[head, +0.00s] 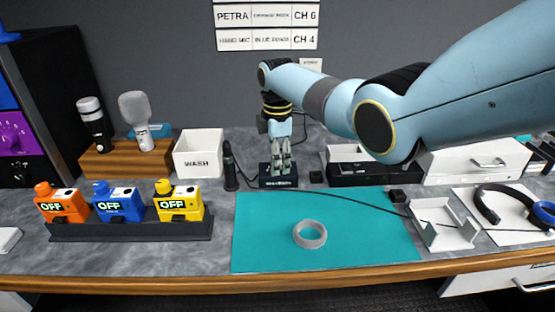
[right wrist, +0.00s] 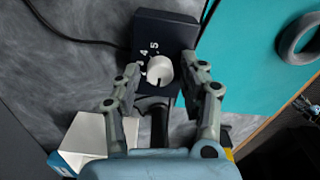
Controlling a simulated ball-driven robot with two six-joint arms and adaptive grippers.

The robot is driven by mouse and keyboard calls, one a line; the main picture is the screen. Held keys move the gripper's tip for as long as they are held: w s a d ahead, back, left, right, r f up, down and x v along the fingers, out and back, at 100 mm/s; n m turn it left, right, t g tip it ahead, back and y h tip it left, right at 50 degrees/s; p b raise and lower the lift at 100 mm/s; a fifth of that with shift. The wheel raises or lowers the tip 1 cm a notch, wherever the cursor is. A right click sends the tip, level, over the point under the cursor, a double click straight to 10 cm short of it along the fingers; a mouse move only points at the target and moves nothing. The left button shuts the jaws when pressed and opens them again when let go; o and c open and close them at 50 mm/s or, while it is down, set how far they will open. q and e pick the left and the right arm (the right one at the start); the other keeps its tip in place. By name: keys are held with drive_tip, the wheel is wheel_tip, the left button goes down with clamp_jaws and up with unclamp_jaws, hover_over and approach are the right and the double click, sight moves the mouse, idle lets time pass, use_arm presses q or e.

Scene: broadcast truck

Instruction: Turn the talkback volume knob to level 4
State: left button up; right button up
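The talkback box (head: 278,182) is a small dark box at the back edge of the teal mat, with a cable. I cannot tell which level the knob points to. My right gripper (head: 281,164) points down over the box. In the right wrist view its fingers (right wrist: 161,67) stand open on either side of the knob, with gaps visible. The head view hides the knob behind the fingers. My left gripper is not in view.
A grey ring (head: 310,234) lies on the teal mat (head: 262,250). A dark upright handheld device (head: 229,168) stands just left of the box, a white WASH bin (head: 198,154) beyond it. Orange, blue and yellow OFF units sit in a dark rack (head: 130,231). A white holder (head: 442,228) is at right.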

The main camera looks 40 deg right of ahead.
clamp_jaws()
